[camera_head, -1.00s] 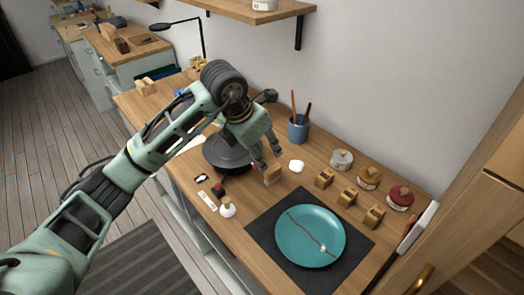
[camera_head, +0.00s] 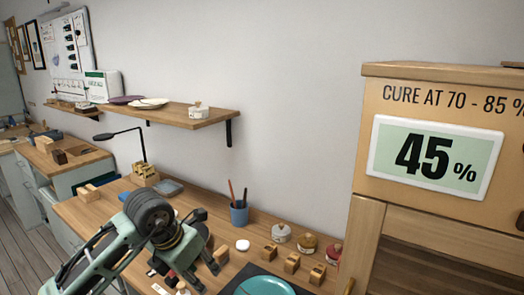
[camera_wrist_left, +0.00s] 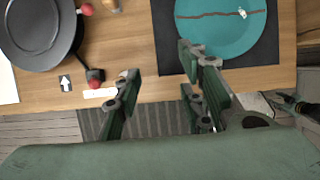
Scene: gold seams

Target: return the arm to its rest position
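My left arm comes in from the lower left of the head view. Its gripper (camera_head: 192,276) hangs over the workbench (camera_head: 108,208). In the left wrist view the two fingers of my left gripper (camera_wrist_left: 160,82) stand wide apart with nothing between them. Below them show the bench's front edge, the teal plate (camera_wrist_left: 218,32) with a reddish-brown seam on its dark mat (camera_wrist_left: 172,50), and a black round turntable (camera_wrist_left: 38,30). The plate (camera_head: 266,287) is cut off at the bottom of the head view.
A blue cup with brushes (camera_head: 239,214), several small wooden blocks and lidded jars (camera_head: 281,233) stand along the bench. A wooden cabinet (camera_head: 367,86) showing "45%" (camera_head: 434,160) rises at the right. A wall shelf (camera_head: 190,118) hangs above the bench.

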